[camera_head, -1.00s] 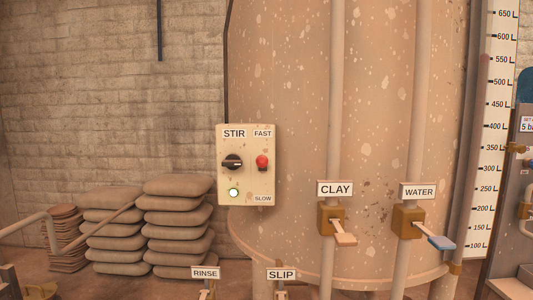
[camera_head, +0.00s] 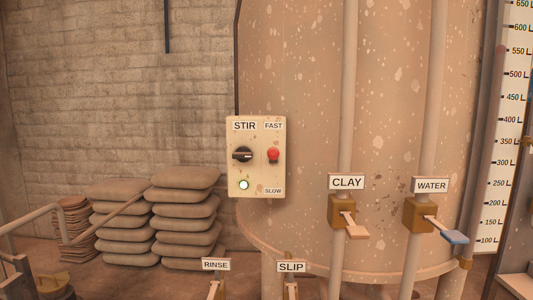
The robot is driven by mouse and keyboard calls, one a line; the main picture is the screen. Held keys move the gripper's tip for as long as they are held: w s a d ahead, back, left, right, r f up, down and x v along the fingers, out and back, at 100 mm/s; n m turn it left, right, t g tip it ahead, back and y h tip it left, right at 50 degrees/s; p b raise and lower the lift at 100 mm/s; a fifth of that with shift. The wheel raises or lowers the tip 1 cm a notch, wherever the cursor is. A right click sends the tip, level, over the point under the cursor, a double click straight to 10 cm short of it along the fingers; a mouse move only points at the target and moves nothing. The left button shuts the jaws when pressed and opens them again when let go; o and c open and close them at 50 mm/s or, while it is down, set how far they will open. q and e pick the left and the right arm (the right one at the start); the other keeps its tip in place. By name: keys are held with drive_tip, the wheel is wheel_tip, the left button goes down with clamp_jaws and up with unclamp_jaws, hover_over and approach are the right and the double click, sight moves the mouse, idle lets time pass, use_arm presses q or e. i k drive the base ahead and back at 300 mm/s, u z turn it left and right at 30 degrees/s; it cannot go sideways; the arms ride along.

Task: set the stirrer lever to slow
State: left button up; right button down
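The stirrer control box (camera_head: 257,185) is a cream panel on the front of the big tank, labelled STIR, with FAST at its upper right and SLOW at its lower right. The red-knobbed lever (camera_head: 273,155) stands on its right side, with the knob nearer the FAST label. A black rotary knob (camera_head: 242,155) sits on the left, its pale mark roughly level. A round lamp (camera_head: 244,185) below it looks lit whitish green. Neither of my grippers is in view.
The speckled tank (camera_head: 310,80) fills the middle. CLAY (camera_head: 348,215) and WATER (camera_head: 420,215) valves with handles sit on pipes to the right. RINSE (camera_head: 215,265) and SLIP (camera_head: 291,267) signs stand below. Stacked sacks (camera_head: 185,210) and a railing (camera_head: 30,217) are at left.

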sight(273, 153)
drive_tip(key=u, duration=0.45)
drive_tip(key=k, duration=0.55)
drive_tip(key=u, duration=0.9)
drive_tip(key=i, duration=0.6)
drive_tip(key=z, duration=0.8)
drive_tip(key=i, duration=0.55)
drive_tip(key=z, duration=0.6)
